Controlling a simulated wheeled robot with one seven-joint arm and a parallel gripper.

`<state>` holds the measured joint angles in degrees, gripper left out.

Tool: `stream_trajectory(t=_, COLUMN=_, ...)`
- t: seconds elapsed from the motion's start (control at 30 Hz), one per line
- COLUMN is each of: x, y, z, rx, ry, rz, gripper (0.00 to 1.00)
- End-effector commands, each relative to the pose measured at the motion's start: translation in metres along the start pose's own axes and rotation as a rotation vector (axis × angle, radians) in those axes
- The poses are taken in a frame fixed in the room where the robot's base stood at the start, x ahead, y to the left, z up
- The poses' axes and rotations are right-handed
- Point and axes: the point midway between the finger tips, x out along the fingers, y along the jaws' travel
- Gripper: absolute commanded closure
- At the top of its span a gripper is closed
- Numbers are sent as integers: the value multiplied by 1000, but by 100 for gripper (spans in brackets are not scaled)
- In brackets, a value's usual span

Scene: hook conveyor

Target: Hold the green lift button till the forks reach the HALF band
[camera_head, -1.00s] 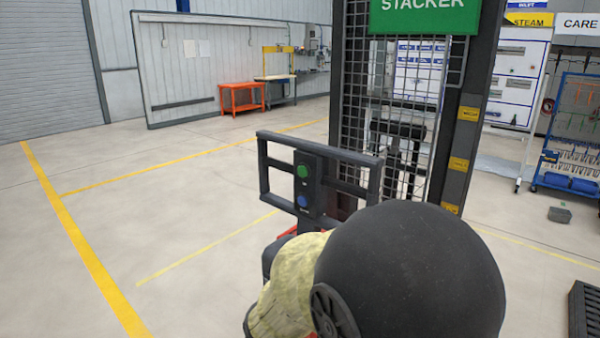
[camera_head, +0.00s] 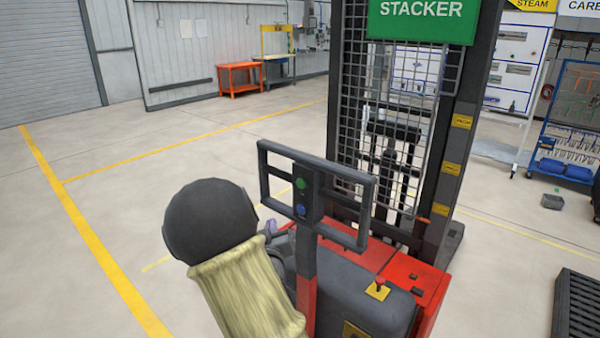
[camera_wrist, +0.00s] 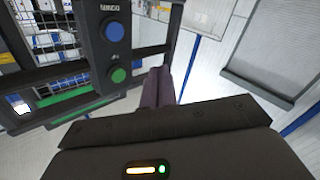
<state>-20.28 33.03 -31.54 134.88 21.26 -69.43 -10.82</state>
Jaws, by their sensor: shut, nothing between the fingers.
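The green lift button (camera_head: 301,183) sits above a blue button (camera_head: 301,210) on the dark panel of the stacker's handle. In the wrist view the green button (camera_wrist: 118,75) is below the blue one (camera_wrist: 115,31). My gripper (camera_head: 272,229) is shut and empty, left of and below the panel in the head view. In the wrist view its fingers (camera_wrist: 158,86) are beside the panel, apart from the green button. The mast carries several yellow bands, upper (camera_head: 461,121), middle (camera_head: 452,168) and lower (camera_head: 441,209); their lettering is too small to read. The forks are not clearly visible behind the mesh.
The handle frame (camera_head: 366,215) surrounds the panel, close to my gripper. The stacker's red and black body (camera_head: 365,300) lies behind and right of it. A dark pallet (camera_head: 578,305) is at the right. Floor at the left is clear.

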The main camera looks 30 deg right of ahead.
Motion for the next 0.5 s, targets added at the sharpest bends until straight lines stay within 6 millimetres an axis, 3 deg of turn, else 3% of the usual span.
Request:
stream_trajectory(t=0.03, x=3, y=6, z=-19, rx=-36, ry=68, rz=28, gripper=100)
stream_trajectory(t=0.1, x=4, y=12, z=-37, rx=-73, ry=158, rz=65, gripper=100)
stream_trajectory(t=0.2, x=4, y=16, z=-54, rx=-109, ry=242, rz=99, gripper=100)
stream_trajectory(t=0.5, x=2, y=16, z=-59, rx=-120, ry=276, rz=109, gripper=100)
